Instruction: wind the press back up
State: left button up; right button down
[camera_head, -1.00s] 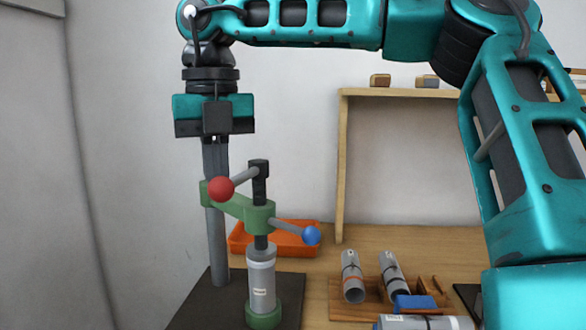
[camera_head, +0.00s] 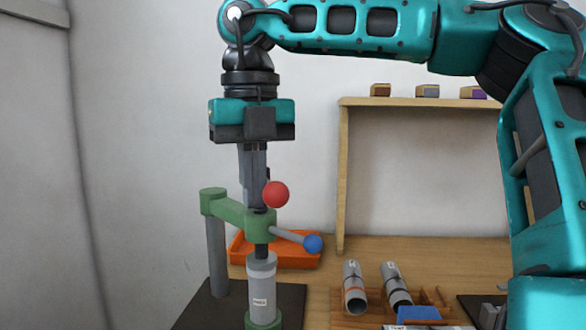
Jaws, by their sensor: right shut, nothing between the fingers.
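The press has a green arm (camera_head: 240,213) on a grey post (camera_head: 217,260), with a dark screw (camera_head: 261,250) passing down through it. A red ball (camera_head: 276,194) shows at the screw's top, beside my right gripper's fingers. A blue ball (camera_head: 313,243) ends a grey rod on the right side of the green arm. A labelled grey cylinder (camera_head: 262,285) stands upright under the screw in a green base cup (camera_head: 263,322). My right gripper (camera_head: 254,202) points down at the screw's top, shut and empty. It hides the top and the crank. I cannot tell whether it touches them. My left gripper is out of view.
An orange tray (camera_head: 240,250) lies behind the press. A wooden rack (camera_head: 342,318) holds grey tubes (camera_head: 354,290) at the right, near a blue block (camera_head: 418,313). A wooden shelf frame (camera_head: 341,180) stands behind with small blocks on top. My right arm spans the upper right.

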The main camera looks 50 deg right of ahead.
jog(key=s+d, duration=0.2)
jog(key=d, duration=0.1)
jog(key=shift+s, duration=0.1)
jog(key=shift+a, duration=0.1)
jog(key=d, duration=0.3)
jog(key=shift+s+d+p, duration=0.1)
jog(key=shift+s+p, duration=0.2)
jog(key=shift+p, duration=0.1)
jog(key=shift+s+d, duration=0.1)
jog(key=shift+d, duration=0.35)
jog(key=d+p, duration=0.1)
jog(key=d, duration=0.1)
jog(key=w+d+p, duration=0.1)
jog(key=d, duration=0.1)
